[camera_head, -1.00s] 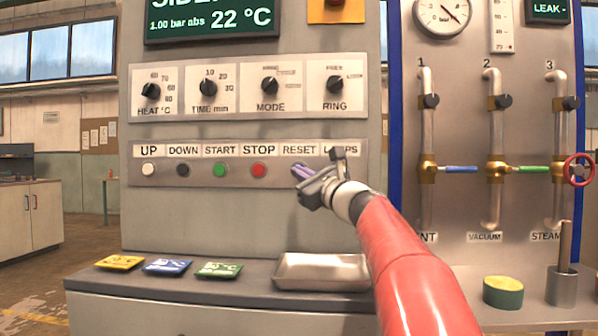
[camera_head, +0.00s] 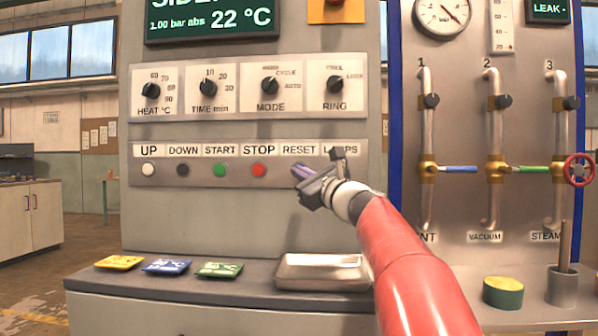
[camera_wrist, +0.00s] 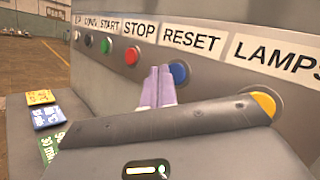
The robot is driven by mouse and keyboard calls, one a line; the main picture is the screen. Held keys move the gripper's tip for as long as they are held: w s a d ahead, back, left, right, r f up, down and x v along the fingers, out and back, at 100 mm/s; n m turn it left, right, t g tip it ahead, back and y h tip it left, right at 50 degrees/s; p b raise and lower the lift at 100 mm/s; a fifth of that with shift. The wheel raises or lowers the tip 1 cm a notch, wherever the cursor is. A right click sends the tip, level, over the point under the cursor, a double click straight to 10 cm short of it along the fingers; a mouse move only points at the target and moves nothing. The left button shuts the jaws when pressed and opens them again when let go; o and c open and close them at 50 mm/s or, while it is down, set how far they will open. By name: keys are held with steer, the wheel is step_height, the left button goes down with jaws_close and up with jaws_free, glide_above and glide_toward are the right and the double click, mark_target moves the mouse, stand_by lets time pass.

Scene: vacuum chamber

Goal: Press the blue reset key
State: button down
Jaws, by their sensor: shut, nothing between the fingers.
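The blue reset key (camera_wrist: 179,73) is a round button under the RESET label on the panel, seen in the wrist view. In the head view my gripper covers it. My gripper (camera_head: 299,170) is shut and empty, its purple fingertips at the panel below the RESET label. In the wrist view the fingertips (camera_wrist: 160,75) show just left of the blue key, overlapping its left edge in the picture. I cannot tell whether they touch it.
On the same row are the red STOP key (camera_head: 258,169), green START key (camera_head: 219,169), dark DOWN key (camera_head: 183,169) and white UP key (camera_head: 148,169). A yellow key (camera_wrist: 263,103) sits under LAMPS. A metal tray (camera_head: 322,284) and several coloured cards lie on the ledge below.

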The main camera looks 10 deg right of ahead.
steer(key=shift+w, duration=0.1)
steer(key=shift+w+d, duration=0.1)
steer(key=shift+w, duration=0.2)
steer(key=shift+w+d+p, duration=0.15)
steer(key=shift+w+p, duration=0.3)
stand_by(0.6)
steer(key=shift+s, duration=0.15)
stand_by(0.3)
steer(key=shift+s+a+b, duration=0.2)
steer(key=shift+s+b, duration=0.35)
steer(key=shift+s, duration=0.1)
steer(key=shift+s+a+b, duration=0.25)
steer(key=shift+s+b, duration=0.15)
steer(key=shift+s, duration=0.4)
steer(key=shift+s+a+b, duration=0.3)
steer(key=shift+s+b, duration=0.1)
steer(key=shift+s, duration=0.4)
steer(key=shift+s+a+b, duration=0.25)
steer(key=shift+s+b, duration=0.15)
steer(key=shift+s, duration=0.4)
